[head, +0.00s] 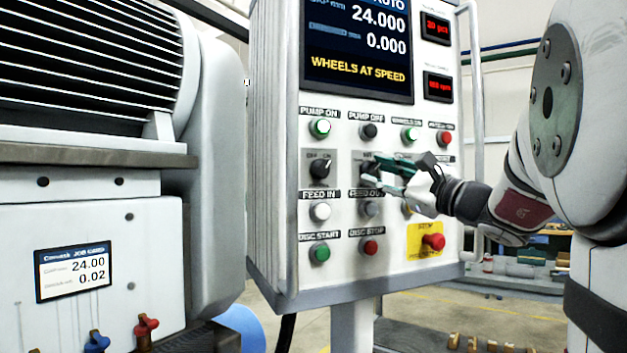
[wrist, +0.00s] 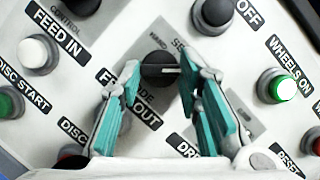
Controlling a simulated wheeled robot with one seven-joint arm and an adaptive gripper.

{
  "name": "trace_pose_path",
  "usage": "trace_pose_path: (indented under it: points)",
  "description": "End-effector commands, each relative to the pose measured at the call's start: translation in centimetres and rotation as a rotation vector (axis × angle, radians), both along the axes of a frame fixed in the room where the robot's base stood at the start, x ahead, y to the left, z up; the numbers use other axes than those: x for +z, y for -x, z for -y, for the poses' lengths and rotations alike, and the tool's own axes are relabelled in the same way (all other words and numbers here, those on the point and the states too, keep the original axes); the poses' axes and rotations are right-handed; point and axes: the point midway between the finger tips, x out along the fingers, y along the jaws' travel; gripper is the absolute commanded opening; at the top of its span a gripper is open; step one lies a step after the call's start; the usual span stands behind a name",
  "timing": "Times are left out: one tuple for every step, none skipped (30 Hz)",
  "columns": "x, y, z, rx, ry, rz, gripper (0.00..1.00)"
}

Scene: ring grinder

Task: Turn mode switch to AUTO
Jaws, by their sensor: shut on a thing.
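The mode switch is a black rotary knob (wrist: 160,70) on a grey plate in the wrist view. Its white pointer line faces right in that picture. Labels HAND and one beginning SE show beside it; other position labels are hidden by my fingers. In the head view the mode switch (head: 368,167) is partly hidden behind my gripper. My gripper (wrist: 160,74) has its teal-padded fingers on either side of the knob, shut on it. In the head view my gripper (head: 371,174) reaches the panel from the right.
Another black selector (head: 320,169) sits left of the mode switch. Pump, feed and disc buttons surround it closely. A red stop button (head: 433,242) on yellow is below right. The screen (head: 358,50) reads WHEELS AT SPEED, with AUTO at its cut-off top. A handrail (head: 475,120) edges the panel.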

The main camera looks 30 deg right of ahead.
Motion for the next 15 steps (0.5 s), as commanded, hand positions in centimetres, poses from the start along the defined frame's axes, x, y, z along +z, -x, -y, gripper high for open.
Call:
trace_pose_path:
  points:
    - [-0.3,-0.07,0.01,-0.001,-0.018,-0.001,0.04]
    - [-0.3,-0.07,0.01,-0.001,-0.029,0.001,0.04]
    - [-0.29,-0.08,0.0,-0.001,-0.041,0.003,0.04]
    - [-0.29,-0.08,0.0,-0.001,-0.049,0.005,0.04]
    - [-0.3,-0.08,0.0,-0.002,-0.056,0.006,0.04]
    - [-0.3,-0.07,0.0,-0.002,-0.062,0.006,0.04]
    - [-0.31,-0.07,-0.01,-0.002,-0.067,0.007,0.04]
    - [-0.32,-0.07,0.0,-0.002,-0.071,0.008,0.04]
    - [-0.32,-0.07,0.0,-0.002,-0.076,0.009,0.04]
    - [-0.32,-0.07,0.0,-0.001,-0.078,0.009,0.04]
    - [-0.32,-0.06,0.0,-0.001,-0.08,0.009,0.04]
    - [-0.32,-0.06,0.0,-0.001,-0.081,0.009,0.04]
    - [-0.32,-0.06,0.0,-0.001,-0.082,0.01,0.04]
    - [-0.32,-0.06,0.0,-0.002,-0.082,0.009,0.04]
    - [-0.32,-0.06,0.0,-0.002,-0.082,0.009,0.04]
